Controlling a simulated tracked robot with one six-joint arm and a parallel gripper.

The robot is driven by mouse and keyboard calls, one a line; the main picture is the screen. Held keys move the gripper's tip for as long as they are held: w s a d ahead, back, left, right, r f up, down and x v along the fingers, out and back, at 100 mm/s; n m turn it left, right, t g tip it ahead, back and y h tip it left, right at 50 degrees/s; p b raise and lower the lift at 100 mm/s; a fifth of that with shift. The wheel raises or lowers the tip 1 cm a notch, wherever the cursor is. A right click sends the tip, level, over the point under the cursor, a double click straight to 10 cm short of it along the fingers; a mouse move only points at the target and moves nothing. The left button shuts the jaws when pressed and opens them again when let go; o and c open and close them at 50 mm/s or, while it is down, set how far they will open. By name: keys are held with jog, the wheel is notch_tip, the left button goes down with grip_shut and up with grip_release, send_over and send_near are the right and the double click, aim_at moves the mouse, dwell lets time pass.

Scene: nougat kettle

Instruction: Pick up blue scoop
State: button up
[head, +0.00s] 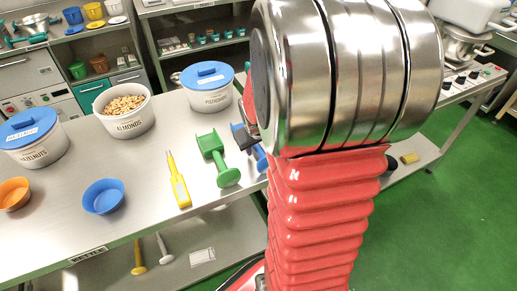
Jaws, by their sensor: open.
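A blue scoop (261,158) lies on the steel table just right of the green scoop. My gripper (245,137) is mostly hidden behind my own large wrist joint, and a dark finger part shows beside the blue scoop. It is open. I cannot tell whether it touches the scoop or how the scoop lies between the fingers.
A green scoop (215,158) lies close left, then a yellow thermometer-like tool (178,181). Tubs of hazelnuts (34,145), almonds (127,122) and pistachios (209,98) stand behind. Blue (103,197) and orange (14,194) bowls sit at left. The front middle table is clear.

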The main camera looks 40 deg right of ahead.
grip_shut()
dwell(0.4)
jog(key=shift+r, duration=0.1)
notch_tip(320, 180, up, 10)
dwell(0.7)
dwell(0.5)
notch_tip(320, 180, up, 5)
jog(key=shift+f, duration=0.1)
dwell(0.5)
